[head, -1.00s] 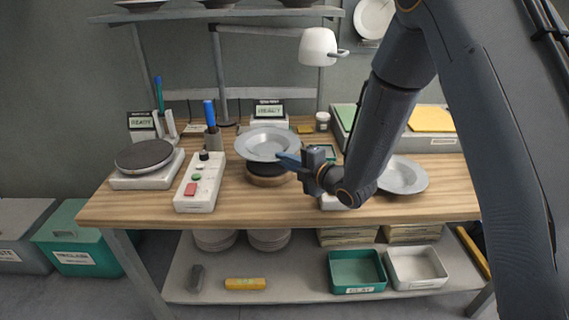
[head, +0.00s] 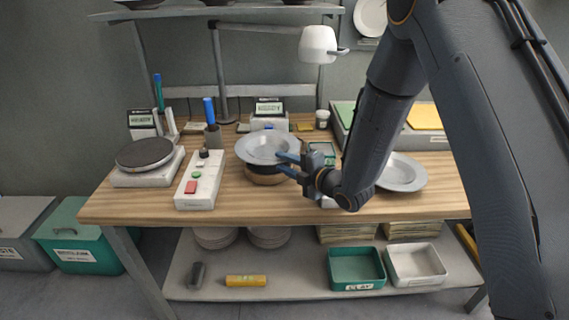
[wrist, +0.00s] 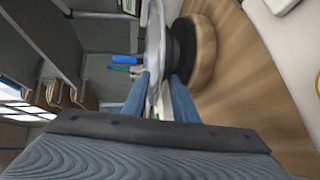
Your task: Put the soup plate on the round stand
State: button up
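The grey soup plate (head: 268,147) lies about level on top of the round stand, and it also shows edge-on in the wrist view (wrist: 156,38). The round stand (head: 266,179) has a black upper part and a wooden base, and it also shows in the wrist view (wrist: 203,50). My gripper (head: 287,164) is at the right edge of the plate. Its two blue fingers are spread, one above and one below the rim level, also in the wrist view (wrist: 160,92). I cannot tell whether either finger touches the plate.
Another grey plate (head: 402,174) lies on the table at the right, partly behind my arm. A white box with buttons (head: 201,181) and a round dark hotplate-like device (head: 145,158) stand left of the stand. A lamp (head: 318,42) hangs above.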

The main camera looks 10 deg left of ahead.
jog(key=shift+r, duration=0.15)
jog(key=b+v, duration=0.3)
jog(key=v, duration=0.9)
jog(key=d+m+h, duration=0.2)
jog(key=d, duration=0.1)
jog(key=w+d+f+m+h, duration=0.1)
jog(key=d+m+h, duration=0.1)
jog(key=d+m, duration=0.1)
jog(key=w+d+f+m+h, duration=0.1)
jog(key=d+m+h, duration=0.1)
jog(key=d, duration=0.1)
jog(key=shift+w+d+f+m, duration=0.1)
jog(key=shift+d+f+m, duration=0.1)
jog(key=shift+d+m, duration=0.1)
jog(key=s+d+f+m+g+h, duration=0.1)
jog(key=s+d+m+g+h, duration=0.2)
jog(key=d+m, duration=0.35)
jog(key=s+d+m+g+h, duration=0.1)
jog(key=s+d+m+h, duration=0.2)
jog(key=s+d+m, duration=0.35)
jog(key=s+d+r+m+g, duration=0.1)
jog(key=s+d+m+g, duration=0.1)
jog(key=s+m+g, duration=0.2)
jog(key=s+m, duration=0.3)
jog(key=s, duration=0.4)
jog(key=shift+s+d, duration=0.2)
